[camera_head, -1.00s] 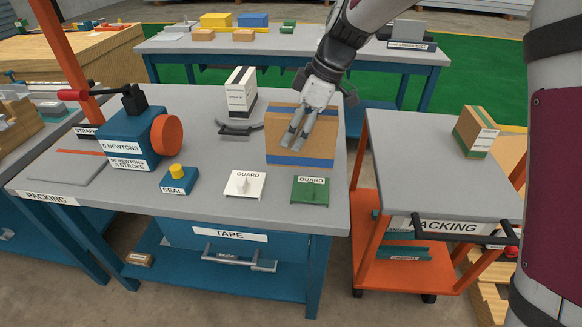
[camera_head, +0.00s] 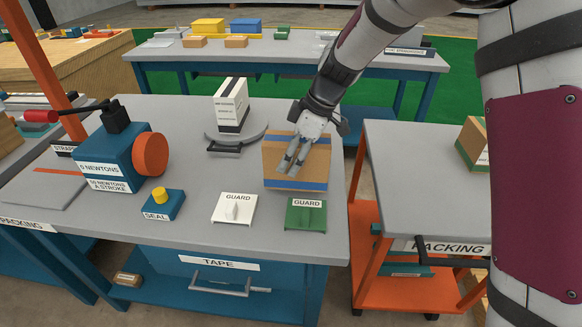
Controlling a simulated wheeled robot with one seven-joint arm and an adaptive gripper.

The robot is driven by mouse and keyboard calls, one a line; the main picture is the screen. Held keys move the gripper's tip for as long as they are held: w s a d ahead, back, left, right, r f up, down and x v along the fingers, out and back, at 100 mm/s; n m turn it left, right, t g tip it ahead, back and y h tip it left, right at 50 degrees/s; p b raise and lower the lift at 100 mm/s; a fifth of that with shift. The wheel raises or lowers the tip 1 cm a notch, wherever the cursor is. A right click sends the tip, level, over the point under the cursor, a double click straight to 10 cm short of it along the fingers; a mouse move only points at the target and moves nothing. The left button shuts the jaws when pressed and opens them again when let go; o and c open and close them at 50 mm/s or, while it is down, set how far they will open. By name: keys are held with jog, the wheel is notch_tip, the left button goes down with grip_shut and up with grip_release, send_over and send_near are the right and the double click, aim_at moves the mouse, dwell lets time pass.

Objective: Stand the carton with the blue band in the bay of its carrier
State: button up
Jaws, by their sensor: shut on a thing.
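The brown carton with blue bands (camera_head: 313,170) is at the right end of the packing table. One blue band runs along its near edge and a strip of blue shows at its far edge. My gripper (camera_head: 287,172) reaches down from the upper right, with its fingers against the carton, shut on it. The fingers hide part of the carton. I cannot tell whether it touches the table or is slightly raised. I cannot pick out its carrier or the bay with certainty.
A white carton with dark bands (camera_head: 231,103) stands on a round grey turntable (camera_head: 258,138). A white guard (camera_head: 234,208), a green guard (camera_head: 306,215), the seal block (camera_head: 163,205) and the blue press (camera_head: 115,160) stand nearby. A green-banded carton (camera_head: 472,146) is on the right cart (camera_head: 405,170).

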jog(key=shift+f, duration=1.7)
jog(key=o, duration=1.6)
jog(key=shift+f, duration=0.15)
jog(key=shift+c, duration=0.2)
jog(key=shift+r, duration=0.2)
